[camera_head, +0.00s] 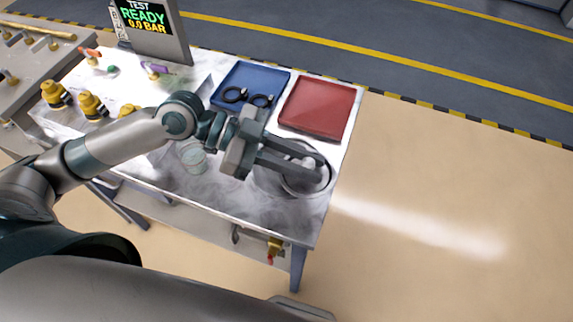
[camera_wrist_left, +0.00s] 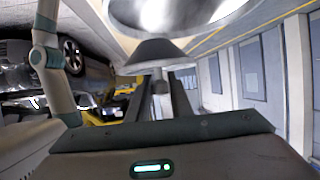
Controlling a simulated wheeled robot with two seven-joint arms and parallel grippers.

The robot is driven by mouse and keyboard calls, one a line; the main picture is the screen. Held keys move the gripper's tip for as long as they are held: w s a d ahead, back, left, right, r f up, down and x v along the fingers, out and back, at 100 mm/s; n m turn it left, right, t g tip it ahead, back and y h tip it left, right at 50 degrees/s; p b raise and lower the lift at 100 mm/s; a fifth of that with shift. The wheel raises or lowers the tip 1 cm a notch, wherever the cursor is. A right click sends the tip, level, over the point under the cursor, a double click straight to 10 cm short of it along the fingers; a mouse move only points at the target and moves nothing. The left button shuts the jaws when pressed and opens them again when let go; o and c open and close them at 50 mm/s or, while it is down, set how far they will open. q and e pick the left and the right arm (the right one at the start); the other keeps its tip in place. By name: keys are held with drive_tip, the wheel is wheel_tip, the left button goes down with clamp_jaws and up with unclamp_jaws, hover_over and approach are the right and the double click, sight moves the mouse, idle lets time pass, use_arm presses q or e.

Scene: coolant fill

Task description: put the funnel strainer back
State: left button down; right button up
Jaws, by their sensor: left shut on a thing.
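My left gripper (camera_head: 318,170) is over the right end of the bench and shut on a pale, narrow stem (camera_head: 309,163). The stem also shows between the fingers in the left wrist view (camera_wrist_left: 158,86). Just beyond it there is a dark flared cone and a shiny round metal bowl, which I take as the funnel strainer (camera_wrist_left: 175,12). In the head view a round grey rim (camera_head: 306,190) shows under the fingers, and the fingers hide part of it. I cannot tell whether it touches the bench. My right gripper is not in view.
A blue tray (camera_head: 274,77) with black rings and an empty red tray (camera_head: 318,104) lie at the back of the bench. A clear beaker (camera_head: 193,156) stands below my left forearm. Yellow fittings (camera_head: 92,105) stand left. A display (camera_head: 145,17) reads READY, 0.0 BAR.

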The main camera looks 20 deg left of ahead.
use_arm(q)
drive_tip(key=w+a+f, duration=0.3)
drive_tip(key=a, duration=0.2)
drive_tip(key=shift+f+p, duration=0.25)
drive_tip(key=shift+p, duration=0.15)
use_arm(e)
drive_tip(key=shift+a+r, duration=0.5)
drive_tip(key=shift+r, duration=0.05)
use_arm(q)
drive_tip(key=shift+w+d+f, duration=0.1)
drive_tip(key=shift+f, duration=0.05)
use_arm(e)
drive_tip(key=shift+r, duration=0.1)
use_arm(q)
wheel_tip(320, 180, down, 3)
drive_tip(key=shift+r+p, duration=0.2)
drive_tip(key=shift+p, duration=0.6)
drive_tip(key=shift+f, duration=0.55)
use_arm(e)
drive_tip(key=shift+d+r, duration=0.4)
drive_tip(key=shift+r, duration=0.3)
